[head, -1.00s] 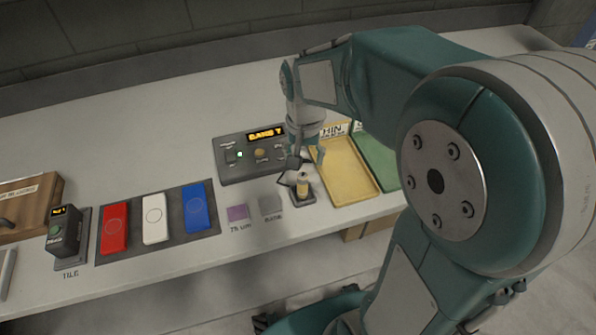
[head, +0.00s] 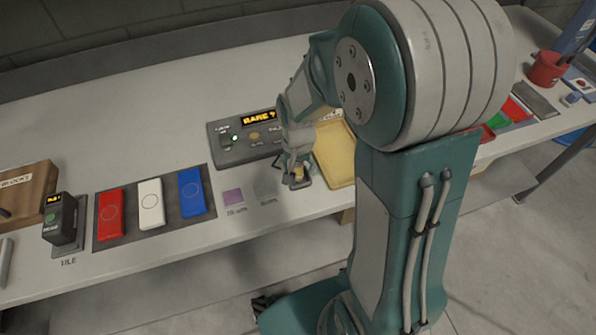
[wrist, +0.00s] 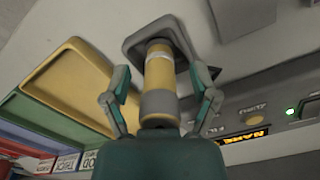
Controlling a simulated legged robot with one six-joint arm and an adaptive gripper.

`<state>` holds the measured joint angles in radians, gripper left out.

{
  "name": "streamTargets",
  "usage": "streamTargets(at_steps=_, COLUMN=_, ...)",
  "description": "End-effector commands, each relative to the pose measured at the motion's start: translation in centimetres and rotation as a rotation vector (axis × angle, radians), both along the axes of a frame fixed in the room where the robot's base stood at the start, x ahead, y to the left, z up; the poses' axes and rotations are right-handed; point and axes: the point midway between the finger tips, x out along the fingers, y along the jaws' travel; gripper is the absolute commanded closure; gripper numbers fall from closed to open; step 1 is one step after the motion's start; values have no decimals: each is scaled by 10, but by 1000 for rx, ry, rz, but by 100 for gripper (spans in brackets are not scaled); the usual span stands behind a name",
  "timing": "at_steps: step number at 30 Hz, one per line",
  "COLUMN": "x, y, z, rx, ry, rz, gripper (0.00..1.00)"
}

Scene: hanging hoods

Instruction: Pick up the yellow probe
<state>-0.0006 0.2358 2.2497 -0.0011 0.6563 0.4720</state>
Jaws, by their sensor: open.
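The yellow probe (wrist: 159,78) is a yellow cylinder with grey bands, standing in a dark square holder (wrist: 188,50) on the bench. In the wrist view it lies between the two fingers of my gripper (wrist: 160,100), with a visible gap on each side. The fingers are open and do not appear to touch it. In the head view my gripper (head: 297,172) is over the holder (head: 297,183) and hides most of the probe.
A control box (head: 240,150) with a lit display stands behind the probe. A yellow tray (head: 338,165) is just to the right. Purple (head: 233,196) and grey (head: 265,190) squares lie to the left, beyond them red, white and blue tiles (head: 150,205).

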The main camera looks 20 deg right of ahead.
Motion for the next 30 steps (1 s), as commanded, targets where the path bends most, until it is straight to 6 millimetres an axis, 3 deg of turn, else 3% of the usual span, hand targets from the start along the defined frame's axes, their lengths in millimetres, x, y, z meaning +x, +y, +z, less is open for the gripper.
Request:
streamTargets(at_steps=4, x=0, y=0, z=0, rx=0, ry=0, rz=0, gripper=24)
streamTargets(at_steps=5, x=0, y=0, z=0, rx=0, ry=0, rz=0, gripper=28)
streamTargets(at_steps=9, x=0, y=0, z=0, rx=0, ry=0, rz=0, gripper=90)
streamTargets(at_steps=10, x=0, y=0, z=0, rx=0, ry=0, rz=0, gripper=100)
streamTargets(at_steps=23, x=0, y=0, z=2, rx=0, ry=1, rz=0, gripper=100)
streamTargets(at_steps=30, x=1, y=0, z=31, rx=0, ry=-4, rz=0, gripper=100)
